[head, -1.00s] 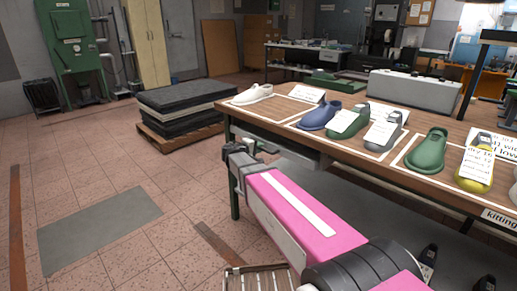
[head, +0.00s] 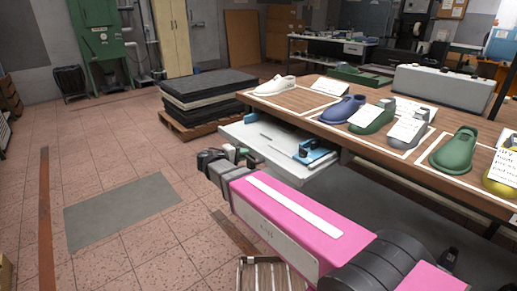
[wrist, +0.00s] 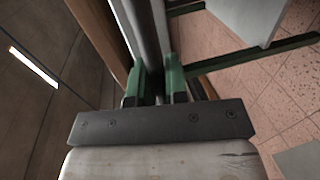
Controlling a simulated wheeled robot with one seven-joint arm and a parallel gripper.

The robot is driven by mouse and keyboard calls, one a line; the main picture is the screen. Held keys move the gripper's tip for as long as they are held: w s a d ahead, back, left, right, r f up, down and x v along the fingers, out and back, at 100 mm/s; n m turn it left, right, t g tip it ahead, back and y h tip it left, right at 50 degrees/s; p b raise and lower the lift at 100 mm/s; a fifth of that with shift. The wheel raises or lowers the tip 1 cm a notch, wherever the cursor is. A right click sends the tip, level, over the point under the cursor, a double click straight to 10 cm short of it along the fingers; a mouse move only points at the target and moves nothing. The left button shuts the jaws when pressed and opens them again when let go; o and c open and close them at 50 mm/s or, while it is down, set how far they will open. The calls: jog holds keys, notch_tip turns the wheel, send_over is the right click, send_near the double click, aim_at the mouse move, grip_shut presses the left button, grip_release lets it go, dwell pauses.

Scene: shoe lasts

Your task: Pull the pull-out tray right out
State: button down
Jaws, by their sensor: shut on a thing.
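The pull-out tray (head: 262,150) is a pale, shallow tray under the left end of the wooden workbench. It is drawn well out from under the bench top, and its inside shows. My gripper (head: 243,156) is at the tray's near left front edge, at the end of my pink arm. In the wrist view my gripper's green fingers (wrist: 160,85) are closed on a grey bar-like edge of the tray (wrist: 149,35). The exact grip is partly hidden by the gripper in the head view.
The workbench (head: 310,101) carries several shoes and lasts with paper cards. A pallet with dark stacked slabs (head: 205,90) stands behind the tray. Open floor with a grey mat (head: 122,210) lies to the left.

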jog(key=f+v, duration=0.2)
jog(key=v, duration=0.8)
jog(key=shift+s+a, duration=0.4)
jog(key=shift+a, duration=0.05)
jog(key=shift+f, duration=0.1)
jog(key=c, duration=1.1)
grip_release()
jog(key=v, duration=1)
jog(key=shift+s+a, duration=0.2)
jog(key=shift+a, duration=0.1)
